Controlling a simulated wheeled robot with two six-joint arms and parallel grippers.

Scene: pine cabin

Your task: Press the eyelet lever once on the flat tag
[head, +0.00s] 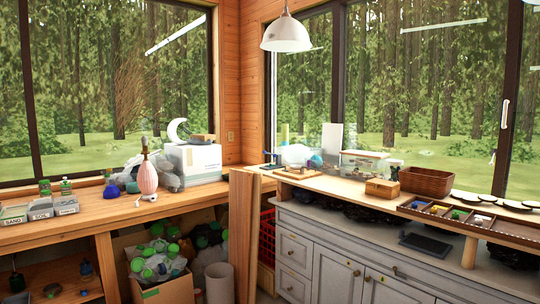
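Neither of my grippers is in the head view. I cannot make out an eyelet lever or a flat tag for certain. A small dark item (270,158) stands at the left end of the right-hand counter, too small to identify. A flat brown wooden tray or frame (297,173) lies beside it, and its contents are too small to tell.
The left wooden bench (120,212) holds labelled bins (40,208), a pink bottle (147,178) and a white box (193,162). The right counter holds a clear case (365,162), a wooden box (382,188), a brown basket (427,181) and a compartment tray (447,213). A lamp (286,35) hangs above.

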